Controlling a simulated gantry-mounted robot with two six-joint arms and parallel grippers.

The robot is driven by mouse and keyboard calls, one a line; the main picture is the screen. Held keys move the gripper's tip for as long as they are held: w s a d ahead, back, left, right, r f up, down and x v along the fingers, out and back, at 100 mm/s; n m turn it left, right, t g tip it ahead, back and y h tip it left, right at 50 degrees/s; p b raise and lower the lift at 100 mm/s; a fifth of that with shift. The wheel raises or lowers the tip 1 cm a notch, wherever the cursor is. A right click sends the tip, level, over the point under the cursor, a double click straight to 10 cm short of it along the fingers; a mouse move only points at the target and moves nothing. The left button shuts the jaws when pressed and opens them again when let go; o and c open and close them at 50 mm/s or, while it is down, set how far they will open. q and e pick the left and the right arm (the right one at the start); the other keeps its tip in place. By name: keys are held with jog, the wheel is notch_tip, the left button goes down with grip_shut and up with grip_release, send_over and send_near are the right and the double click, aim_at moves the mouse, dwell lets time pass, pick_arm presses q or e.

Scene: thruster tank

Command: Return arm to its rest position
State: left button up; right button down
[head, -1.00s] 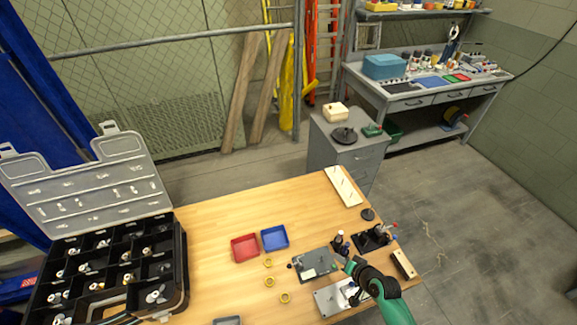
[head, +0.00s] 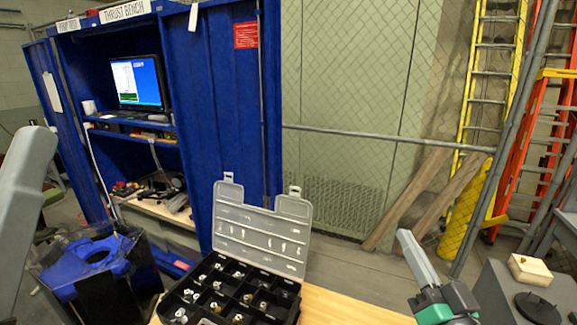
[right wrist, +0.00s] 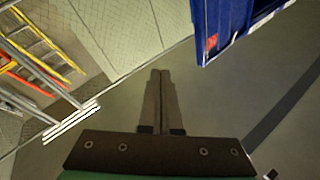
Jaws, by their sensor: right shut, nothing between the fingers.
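My right gripper (head: 406,238) is at the lower right of the head view, raised and pointing up and away beyond the table. In the right wrist view its two long fingers (right wrist: 160,76) lie together, shut with nothing between them. They point over bare floor, clear of any object. A grey link of mine shows at the left edge of the head view. My left gripper is out of view.
A black compartment case (head: 236,292) with its clear lid up stands on the wooden table (head: 345,306). The blue thrust bench (head: 228,120) is behind it. A grey cabinet (head: 492,288) stands at right. Ladders (head: 490,90) lean behind the fence.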

jog(key=s+a+r+n+t+y, duration=0.1)
jog(key=s+a+r+n+t, duration=0.15)
jog(key=s+r, duration=0.75)
jog(key=s+a+r+n+t+y, duration=0.15)
jog(key=s+r+t, duration=0.4)
jog(key=r, duration=0.75)
notch_tip(320, 180, up, 18)
jog(key=s+g+h+p, duration=0.1)
jog(key=p, duration=1.8)
jog(key=shift+n+g, duration=0.3)
jog(key=shift+s+a+f, duration=0.1)
jog(key=shift+f, duration=0.05)
